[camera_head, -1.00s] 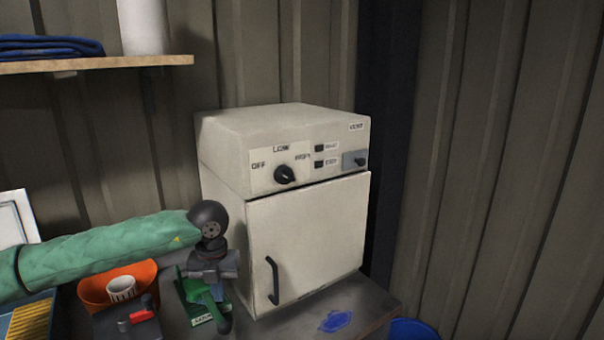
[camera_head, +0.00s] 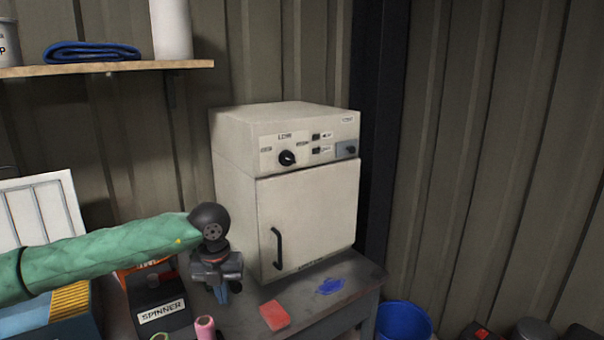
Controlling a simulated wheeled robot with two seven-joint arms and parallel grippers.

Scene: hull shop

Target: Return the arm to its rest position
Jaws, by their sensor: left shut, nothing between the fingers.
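My left arm, in a green sleeve, comes in from the left in the head view. Its gripper (camera_head: 222,290) points down in front of the left side of the cream oven-like cabinet (camera_head: 305,220), above the bench. The gripper is shut with nothing seen in it, and its fingertips are small in the picture. The cabinet door is closed, with a dark handle (camera_head: 277,248) on its left and a black knob (camera_head: 287,158) above. My right gripper is not in view.
The grey bench (camera_head: 350,300) holds a red block (camera_head: 275,315), a blue patch (camera_head: 332,286) and a box labelled SPINNER (camera_head: 162,312). A pink cylinder (camera_head: 205,327) stands in front. A blue bucket (camera_head: 404,322) is right of the bench. A wooden shelf (camera_head: 110,68) hangs upper left.

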